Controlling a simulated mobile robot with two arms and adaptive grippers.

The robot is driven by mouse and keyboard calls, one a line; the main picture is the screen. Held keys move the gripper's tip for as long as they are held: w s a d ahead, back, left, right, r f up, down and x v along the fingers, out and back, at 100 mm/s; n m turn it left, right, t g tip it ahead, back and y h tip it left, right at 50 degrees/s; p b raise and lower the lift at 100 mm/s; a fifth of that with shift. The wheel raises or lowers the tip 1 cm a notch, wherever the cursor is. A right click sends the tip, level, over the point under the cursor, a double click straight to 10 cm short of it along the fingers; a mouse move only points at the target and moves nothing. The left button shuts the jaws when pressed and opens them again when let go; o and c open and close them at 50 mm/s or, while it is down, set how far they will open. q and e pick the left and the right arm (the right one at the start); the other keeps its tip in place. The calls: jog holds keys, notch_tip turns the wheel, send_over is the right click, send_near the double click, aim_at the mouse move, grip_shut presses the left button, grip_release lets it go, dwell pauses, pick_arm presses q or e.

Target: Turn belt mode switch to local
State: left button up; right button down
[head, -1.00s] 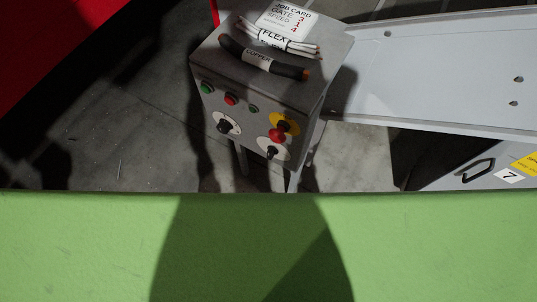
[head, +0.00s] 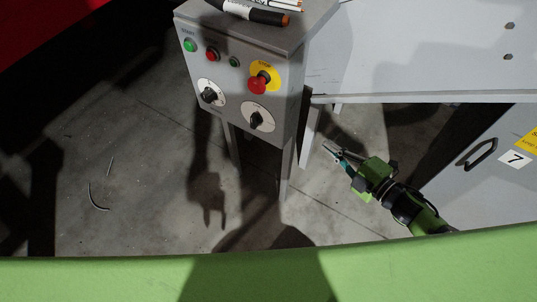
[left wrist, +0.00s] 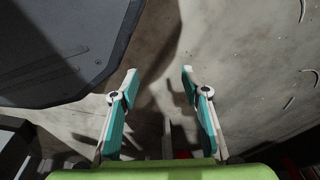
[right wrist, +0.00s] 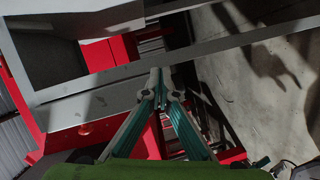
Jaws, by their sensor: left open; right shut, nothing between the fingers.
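A grey control box (head: 245,28) on legs stands at the upper middle of the head view. Its front has two black rotary knobs on white round dials, a left knob (head: 209,95) and a right knob (head: 256,120). Their labels are too small to read, so I cannot tell which is the belt mode switch. My right gripper (head: 333,150) is shut and empty, to the right of and below the box, apart from it. It also shows in the right wrist view (right wrist: 160,80). My left gripper (left wrist: 158,73) is open and empty over the floor, outside the head view.
Above the knobs are a red stop button (head: 258,84) on yellow, a green button (head: 190,45) and a red button (head: 212,55). A grey chute (head: 420,60) and a cabinet numbered 7 (head: 500,175) stand right.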

aim_at(266, 131)
jog(key=s+a+r+n+g+y+b, duration=0.1)
jog(key=s+a+r+n+g+y, duration=0.2)
jog(key=s+a+r+n+y, duration=0.35)
jog(key=shift+n+h, duration=0.45)
jog(key=shift+h, duration=0.3)
jog(key=x, duration=1.3)
jog(key=shift+w+r, duration=0.15)
jog(key=shift+w, duration=0.4)
jog(key=shift+w+a, duration=0.4)
jog(key=shift+a, duration=0.15)
